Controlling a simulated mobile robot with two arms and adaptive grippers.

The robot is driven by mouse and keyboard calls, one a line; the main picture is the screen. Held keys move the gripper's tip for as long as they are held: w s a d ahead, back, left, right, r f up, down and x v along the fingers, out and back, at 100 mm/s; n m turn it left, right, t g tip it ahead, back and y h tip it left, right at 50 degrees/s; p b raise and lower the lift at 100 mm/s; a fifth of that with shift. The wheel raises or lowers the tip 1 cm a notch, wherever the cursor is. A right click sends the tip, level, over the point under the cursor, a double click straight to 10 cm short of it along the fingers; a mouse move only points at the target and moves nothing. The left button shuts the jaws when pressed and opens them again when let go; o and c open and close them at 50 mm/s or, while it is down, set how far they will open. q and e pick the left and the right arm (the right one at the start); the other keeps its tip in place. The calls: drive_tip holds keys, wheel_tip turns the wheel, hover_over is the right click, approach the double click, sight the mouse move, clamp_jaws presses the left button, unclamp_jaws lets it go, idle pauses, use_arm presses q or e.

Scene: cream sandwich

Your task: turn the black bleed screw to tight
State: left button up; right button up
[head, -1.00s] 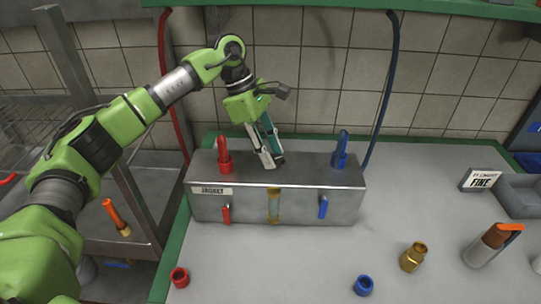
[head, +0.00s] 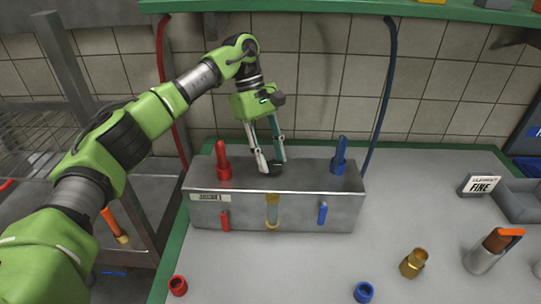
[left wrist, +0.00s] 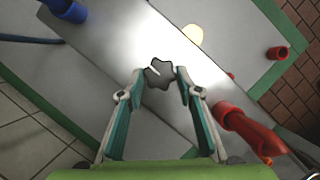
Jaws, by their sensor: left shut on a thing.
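The black bleed screw (left wrist: 160,76) is a lobed knob on top of the grey metal box (head: 205,214). A white line on it points to the upper left in the left wrist view. In the head view the screw (head: 271,170) is partly hidden by my fingers. My left gripper (head: 273,166) points down with its fingers on either side of the screw; it is shut on it. In the left wrist view the fingertips (left wrist: 164,73) flank the knob. My right gripper is not in view.
A red valve (head: 223,162) and a blue valve (head: 340,157) stand on the box, left and right of my gripper. A red cap (head: 178,286), a blue cap (head: 363,291) and a brass fitting (head: 413,263) lie in front. Hoses run up the wall behind.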

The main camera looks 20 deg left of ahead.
use_arm(q)
drive_tip(key=o, duration=1.1)
